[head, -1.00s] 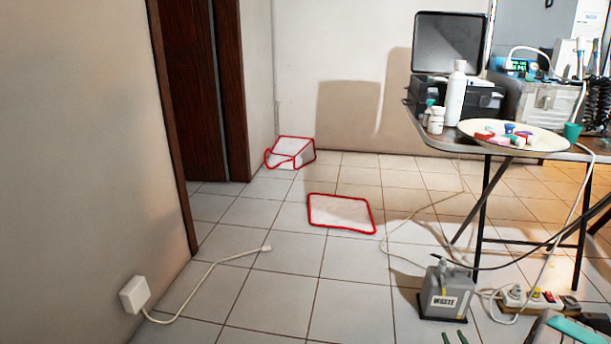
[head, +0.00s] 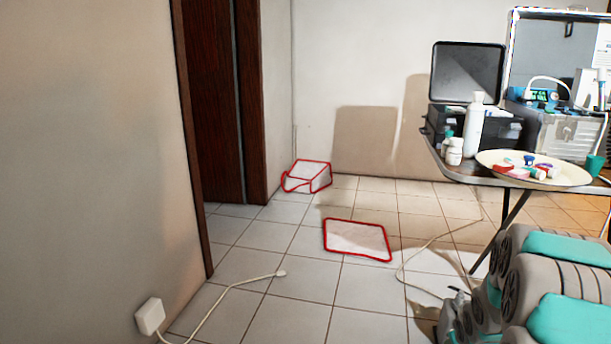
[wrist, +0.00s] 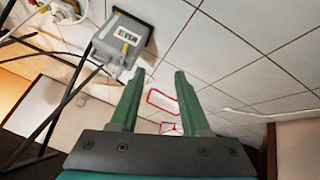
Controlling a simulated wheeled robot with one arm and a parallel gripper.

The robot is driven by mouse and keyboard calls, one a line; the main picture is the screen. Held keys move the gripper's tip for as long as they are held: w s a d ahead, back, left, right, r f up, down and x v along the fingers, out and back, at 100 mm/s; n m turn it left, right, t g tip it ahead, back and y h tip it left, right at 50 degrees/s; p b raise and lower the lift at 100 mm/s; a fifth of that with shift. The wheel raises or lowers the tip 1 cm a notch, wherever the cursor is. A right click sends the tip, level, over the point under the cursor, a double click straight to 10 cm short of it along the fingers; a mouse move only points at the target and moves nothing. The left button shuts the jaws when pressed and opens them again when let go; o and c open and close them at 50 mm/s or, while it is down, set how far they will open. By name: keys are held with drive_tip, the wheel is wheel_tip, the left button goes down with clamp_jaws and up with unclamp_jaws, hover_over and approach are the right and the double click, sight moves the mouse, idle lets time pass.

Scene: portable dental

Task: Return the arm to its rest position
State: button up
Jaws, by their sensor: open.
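My gripper (wrist: 160,76) shows in the wrist view with its two green fingers apart and nothing between them. In the head view my grey and teal arm (head: 560,290) fills the lower right corner, and the gripper's fingers are not visible there. In the head view the arm hides the floor where that container would show.
A folding table (head: 455,172) stands at the right with a round tray (head: 575,178), bottles (head: 474,125) and an open black case (head: 468,75). A red-edged white mat (head: 357,240) and box (head: 308,177) are on the floor. A white cable (head: 240,284) crosses the tiles.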

drive_tip(key=s+a+r+m+g+p, duration=0.15)
drive_tip(key=s+a+r+g, duration=0.25)
drive_tip(key=s+a+r, duration=1.1)
drive_tip(key=s+a+r+g, duration=0.1)
drive_tip(key=s+a+r, duration=0.1)
drive_tip(key=s, duration=0.5)
drive_tip(key=s+a+r+g+y, duration=0.1)
drive_tip(key=s+a, duration=0.3)
drive_tip(key=s, duration=0.4)
drive_tip(key=s+a+r+g+y+p, duration=0.1)
drive_tip(key=s+a+r+g, duration=0.1)
drive_tip(key=s, duration=0.5)
drive_tip(key=shift+s+a+r, duration=0.3)
drive_tip(key=shift+a, duration=0.5)
drive_tip(key=shift+d, duration=0.1)
